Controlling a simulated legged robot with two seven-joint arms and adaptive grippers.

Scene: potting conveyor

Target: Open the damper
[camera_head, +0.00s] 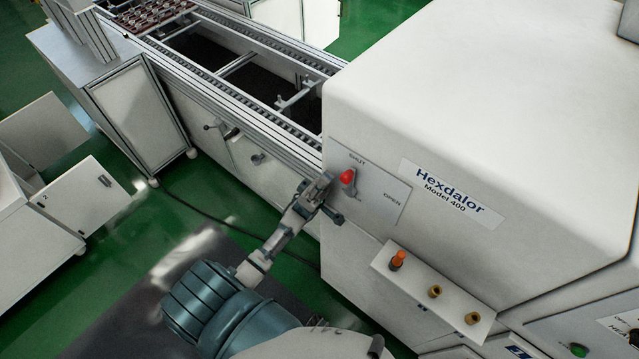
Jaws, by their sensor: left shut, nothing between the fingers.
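The damper control is a red-knobbed lever (348,177) on a plate (375,195) on the white machine's side. The plate reads SHUT at its upper left and OPEN at its lower right. The red knob is near the SHUT end. My left gripper (326,192) is shut and empty, just left of and below the red knob. I cannot tell whether its fingers touch the lever. The gripper hides part of the plate's left edge and whatever of the lever lies behind it. My right gripper is not in view.
The white machine (480,90), labelled Hexdalor Model 400, fills the right side. A small shelf (410,275) with an orange-topped piece (397,259) and two brass fittings juts out below the plate. A conveyor (235,75) runs to the upper left. Green floor (205,195) lies open at the left.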

